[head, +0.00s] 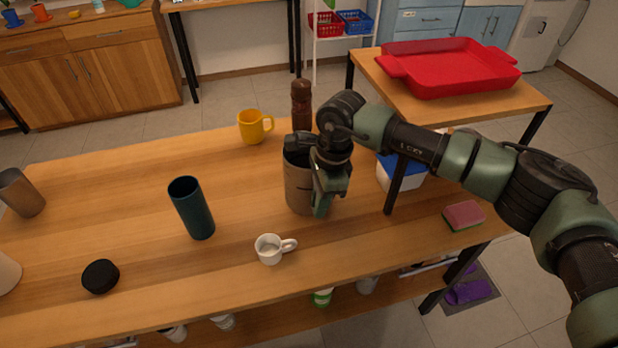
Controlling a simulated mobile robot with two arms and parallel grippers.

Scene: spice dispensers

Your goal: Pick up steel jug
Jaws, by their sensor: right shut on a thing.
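A grey-brown metallic jug (298,190) stands upright on the wooden table, right of the table's middle. My right gripper (322,190) comes down over its right rim and is shut on it, with a finger along the outer wall. The gripper and wrist hide the jug's right side and part of its opening. Its base looks to be at the tabletop, though I cannot tell whether it touches. My left gripper is out of view.
A white cup (270,249) stands close in front of the jug, a teal tumbler (192,208) to the left. Behind are a yellow mug (254,127) and brown grinder (301,104). A blue-and-white container (397,175) and sponge (463,215) are right. A black lid (100,276) lies front left.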

